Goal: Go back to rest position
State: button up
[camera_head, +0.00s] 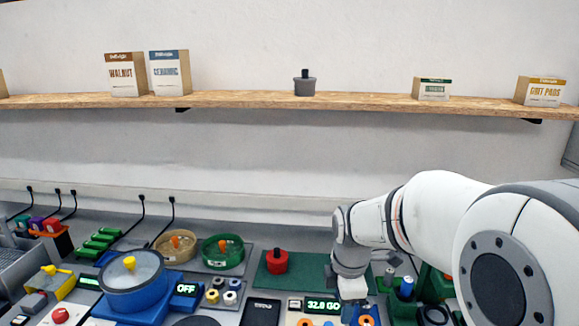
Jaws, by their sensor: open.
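My white arm reaches in from the right side of the head view and bends down at its wrist. My gripper (354,302) points down over the bench, beside the green mat (310,273) and close to a small display reading about 32.8. The gripper is open; its fingertips are small and partly cut off near the picture's bottom, and I see nothing held in it. A red knobbed weight (277,261) stands on the green mat to the left of the gripper, apart from it.
A blue machine with a round lid (132,272) stands at the left, with a tan bowl (175,247) and a green bowl (222,251) beside it. Bottles (406,287) stand close right of the gripper. A wooden shelf (240,100) with boxes spans the wall above.

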jog(key=s+d+r+m+t, duration=0.1)
jog(key=s+r+m, duration=0.1)
jog(key=s+m, duration=0.5)
jog(key=s+d+r+m+t, duration=0.1)
jog(key=s+d+r+m, duration=0.1)
jog(key=s+m, duration=0.5)
jog(key=r+m, duration=0.1)
jog(key=m, duration=0.3)
jog(key=shift+s+d+m, duration=0.2)
jog(key=shift+s+m, duration=0.1)
jog(key=shift+s, duration=0.1)
